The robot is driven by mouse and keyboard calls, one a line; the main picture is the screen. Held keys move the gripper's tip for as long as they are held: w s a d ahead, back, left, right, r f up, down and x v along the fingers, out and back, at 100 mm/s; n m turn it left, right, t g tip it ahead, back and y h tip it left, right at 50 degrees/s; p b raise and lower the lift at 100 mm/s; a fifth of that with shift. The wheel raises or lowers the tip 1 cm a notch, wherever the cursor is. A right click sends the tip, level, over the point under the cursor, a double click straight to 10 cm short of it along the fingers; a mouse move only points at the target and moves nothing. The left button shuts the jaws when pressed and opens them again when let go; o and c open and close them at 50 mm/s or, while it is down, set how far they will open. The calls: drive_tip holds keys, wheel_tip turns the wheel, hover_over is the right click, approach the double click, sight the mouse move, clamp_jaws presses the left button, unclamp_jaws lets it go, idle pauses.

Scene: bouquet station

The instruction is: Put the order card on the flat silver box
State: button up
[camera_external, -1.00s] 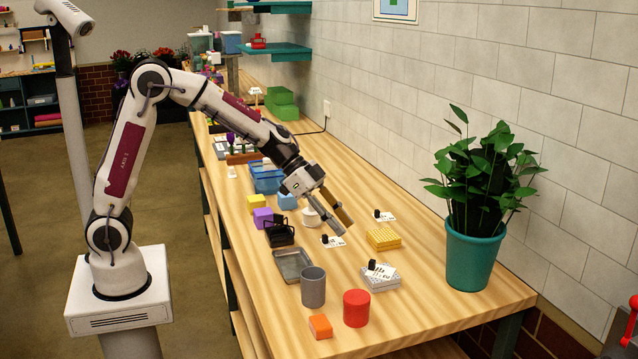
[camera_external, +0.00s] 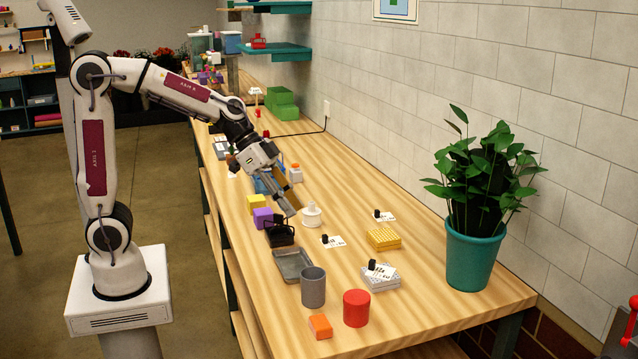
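A white order card with a black clip (camera_external: 381,269) lies on top of the flat silver box (camera_external: 381,284), a pale grey patterned box at the front right of the bench. The card sits a little askew on the box. Two similar clipped cards lie on the wood: one near the middle (camera_external: 334,241) and one farther right (camera_external: 384,216). My gripper (camera_external: 294,208) is above the bench, left of and farther back than the silver box. Its fingers look apart, with nothing visible between them.
Near my gripper are a white round item (camera_external: 312,214), a black holder (camera_external: 279,233) and a purple block (camera_external: 263,217). A grey tray (camera_external: 293,264), grey cup (camera_external: 313,287), red cylinder (camera_external: 356,308), yellow box (camera_external: 384,238) and potted plant (camera_external: 473,255) stand nearer the front.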

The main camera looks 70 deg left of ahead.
drive_tip(key=s+a+n+y, duration=0.2)
drive_tip(key=s+a, duration=0.4)
drive_tip(key=s, duration=0.5)
drive_tip(key=s+a+n+y, duration=0.3)
drive_tip(key=s+a+n, duration=0.2)
drive_tip(key=s, duration=0.7)
drive_tip(key=shift+a, duration=0.6)
